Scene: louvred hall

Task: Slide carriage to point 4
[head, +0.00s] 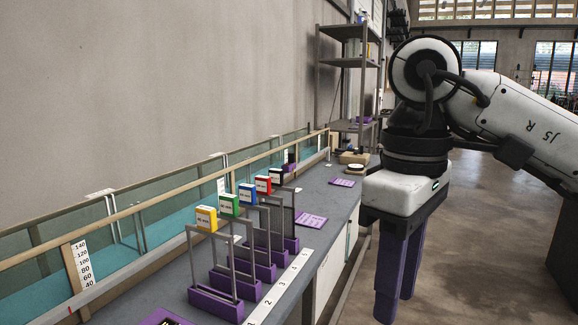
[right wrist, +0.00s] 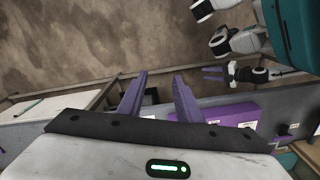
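Several grey upright frames on purple bases (head: 217,303) stand in a row on the bench. They carry a yellow block (head: 206,219), green block (head: 229,206), blue block (head: 247,194), red block (head: 263,185) and black block (head: 276,176). A white strip numbered 1 to 5 (head: 280,289) runs beside them along the bench edge. A small dark and purple object (head: 289,163) sits by the flume rail; I cannot tell whether it is the carriage. My right gripper (head: 398,290) hangs right of the bench, empty; its fingers stand apart in the right wrist view (right wrist: 160,98). My left gripper (right wrist: 214,74) shows small there.
A long glass-sided flume (head: 150,215) with a wooden rail lies along the wall, with a height scale (head: 81,264). Purple cards (head: 311,220) lie on the grey bench. A shelf rack (head: 346,62) stands at the far end. The floor right of the bench is open.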

